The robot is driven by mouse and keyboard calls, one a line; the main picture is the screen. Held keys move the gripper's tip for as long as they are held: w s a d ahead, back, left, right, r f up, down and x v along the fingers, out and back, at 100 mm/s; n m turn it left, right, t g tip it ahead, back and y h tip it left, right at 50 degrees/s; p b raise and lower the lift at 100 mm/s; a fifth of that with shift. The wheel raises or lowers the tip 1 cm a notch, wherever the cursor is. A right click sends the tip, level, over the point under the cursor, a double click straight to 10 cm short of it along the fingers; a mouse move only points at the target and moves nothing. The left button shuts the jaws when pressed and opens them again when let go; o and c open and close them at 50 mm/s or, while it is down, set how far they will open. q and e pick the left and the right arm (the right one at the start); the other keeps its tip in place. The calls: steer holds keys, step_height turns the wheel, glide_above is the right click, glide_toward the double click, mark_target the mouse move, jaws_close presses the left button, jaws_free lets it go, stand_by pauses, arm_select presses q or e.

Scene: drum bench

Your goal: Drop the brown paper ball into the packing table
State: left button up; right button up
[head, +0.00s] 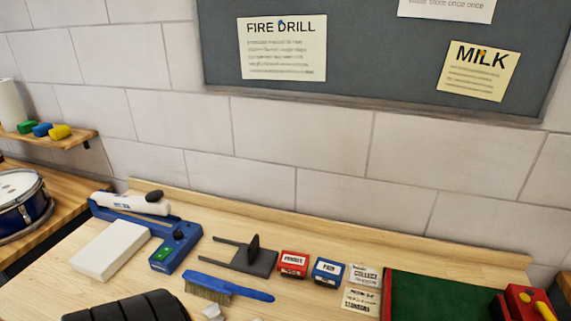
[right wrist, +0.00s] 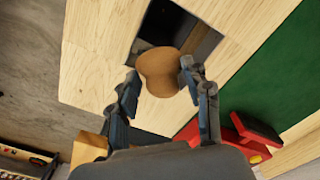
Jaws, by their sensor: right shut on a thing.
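The brown paper ball (right wrist: 158,68) shows in the right wrist view as a rounded, lumpy brown thing. My right gripper (right wrist: 160,72) is shut on it, with one finger on each side. The ball is in front of a dark rectangular opening (right wrist: 207,43) in a light wooden top (right wrist: 90,60); how high it is above the opening I cannot tell. In the head view the light wooden bench top (head: 330,238) runs along the wall. I cannot tell whether either top is the packing table. The ball and both grippers are out of the head view.
The bench holds a blue device (head: 175,248), a white block (head: 110,250), a blue brush (head: 228,288), a red box (head: 293,264), a blue box (head: 328,271) and a green panel (head: 435,292). In the right wrist view a red thing (right wrist: 235,135) lies beside a green surface (right wrist: 262,75).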

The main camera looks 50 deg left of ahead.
steer(key=shift+r, duration=0.1)
steer(key=o, duration=0.8)
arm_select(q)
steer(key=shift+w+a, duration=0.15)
arm_select(e)
steer(key=shift+o, duration=0.2)
step_height(320, 180, up, 12)
